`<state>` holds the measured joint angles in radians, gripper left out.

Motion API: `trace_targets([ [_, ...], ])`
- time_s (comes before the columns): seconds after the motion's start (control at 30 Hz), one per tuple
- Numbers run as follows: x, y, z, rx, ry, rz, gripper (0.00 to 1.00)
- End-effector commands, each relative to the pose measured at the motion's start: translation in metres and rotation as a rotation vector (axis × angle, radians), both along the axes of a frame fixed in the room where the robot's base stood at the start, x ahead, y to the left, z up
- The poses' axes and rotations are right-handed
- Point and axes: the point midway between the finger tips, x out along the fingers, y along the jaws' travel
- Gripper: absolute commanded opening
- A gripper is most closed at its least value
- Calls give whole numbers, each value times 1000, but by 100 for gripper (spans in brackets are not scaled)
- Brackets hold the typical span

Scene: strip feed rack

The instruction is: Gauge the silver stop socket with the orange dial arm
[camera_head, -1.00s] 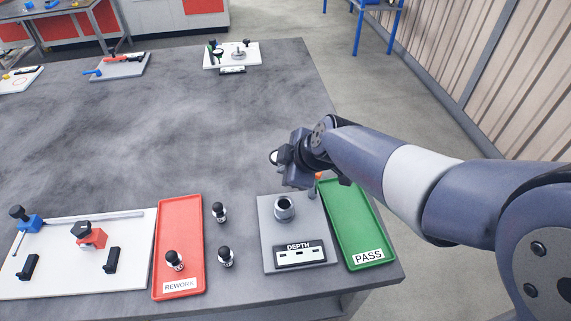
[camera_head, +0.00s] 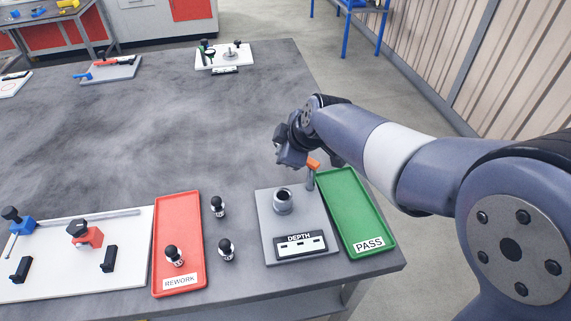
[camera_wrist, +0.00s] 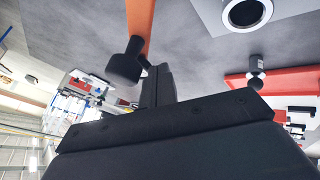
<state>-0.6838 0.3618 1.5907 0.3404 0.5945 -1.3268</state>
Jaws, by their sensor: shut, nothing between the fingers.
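The silver stop socket (camera_head: 283,201) stands upright on the grey DEPTH plate (camera_head: 264,238), its dark bore facing up. It also shows at the top right of the wrist view (camera_wrist: 247,13). The orange dial arm (camera_head: 313,163) sits on a grey post at the plate's back right corner. In the wrist view the orange arm (camera_wrist: 140,22) runs down from the top edge, with a black knob (camera_wrist: 126,64) at its near end. My gripper (camera_head: 284,157) is shut and empty, just left of the orange arm. Its dark fingers (camera_wrist: 157,84) appear beside the knob; contact is unclear.
The green PASS tray (camera_head: 352,205) is right of the plate and empty. The red REWORK tray (camera_head: 177,220) holds one black-topped plug (camera_head: 174,256). Two more plugs (camera_head: 218,207) stand between tray and plate. A white fixture board (camera_head: 50,285) is at left.

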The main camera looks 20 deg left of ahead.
Motion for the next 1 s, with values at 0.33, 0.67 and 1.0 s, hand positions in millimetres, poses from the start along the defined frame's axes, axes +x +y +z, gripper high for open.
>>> trace_targets([
  [0.33,15,1,-2,1,1,0,0],
  [0.67,20,1,0,0,1,-1,0],
  [1.0,20,1,0,1,0,0,0],
])
